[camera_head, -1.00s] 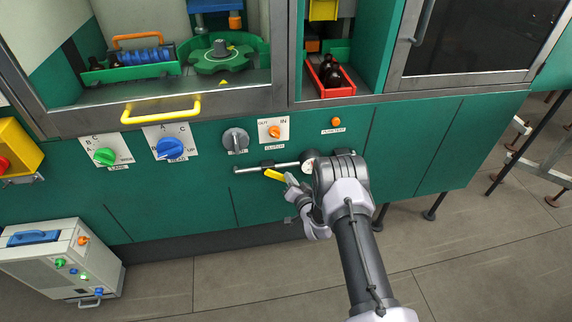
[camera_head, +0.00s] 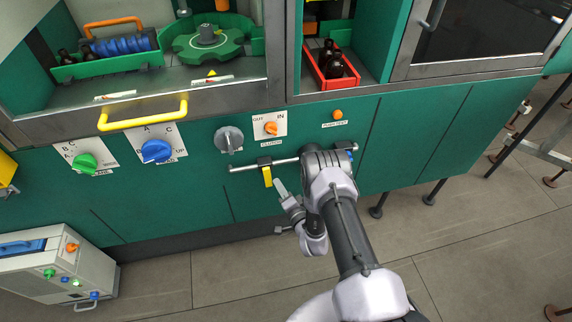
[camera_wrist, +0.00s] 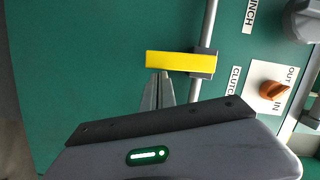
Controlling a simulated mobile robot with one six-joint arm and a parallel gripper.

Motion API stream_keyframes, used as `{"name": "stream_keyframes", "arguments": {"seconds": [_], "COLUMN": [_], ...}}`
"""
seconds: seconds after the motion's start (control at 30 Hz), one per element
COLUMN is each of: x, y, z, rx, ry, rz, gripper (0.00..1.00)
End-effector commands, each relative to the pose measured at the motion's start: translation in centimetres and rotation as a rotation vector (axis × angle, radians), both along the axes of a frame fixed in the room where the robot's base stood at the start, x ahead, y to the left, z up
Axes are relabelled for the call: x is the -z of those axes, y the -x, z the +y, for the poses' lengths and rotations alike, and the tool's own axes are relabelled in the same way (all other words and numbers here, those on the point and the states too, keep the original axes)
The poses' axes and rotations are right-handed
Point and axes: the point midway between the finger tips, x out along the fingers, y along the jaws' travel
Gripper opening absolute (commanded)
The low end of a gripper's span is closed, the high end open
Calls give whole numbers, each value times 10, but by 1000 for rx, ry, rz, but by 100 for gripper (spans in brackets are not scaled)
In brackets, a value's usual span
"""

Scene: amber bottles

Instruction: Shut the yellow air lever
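The yellow air lever (camera_head: 267,176) hangs down from a thin grey pipe on the green machine front, below the clutch plate. In the wrist view the lever (camera_wrist: 180,60) stands square across the pipe (camera_wrist: 204,92). My gripper (camera_head: 280,188) is just right of the lever in the head view, holding nothing. In the wrist view its fingers (camera_wrist: 159,76) are together, with their tips close beside the lever's long edge. I cannot tell whether they touch it.
The orange clutch knob (camera_head: 271,128) and a grey knob (camera_head: 229,139) sit above the pipe. A blue knob (camera_head: 156,151) and a green knob (camera_head: 86,163) are farther left. A yellow handle (camera_head: 143,114) juts out above. Green panel left of the lever is clear.

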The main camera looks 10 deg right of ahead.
Motion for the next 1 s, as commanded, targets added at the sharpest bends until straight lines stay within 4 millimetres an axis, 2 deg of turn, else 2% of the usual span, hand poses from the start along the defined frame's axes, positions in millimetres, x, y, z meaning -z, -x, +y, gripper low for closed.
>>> {"name": "stream_keyframes", "arguments": {"seconds": [0.83, 1.0], "x": [4, 6], "y": [1, -11], "z": [9, 7], "rx": [-5, -5], "ry": [0, -1], "rz": [1, -1], "gripper": [0, 0]}}
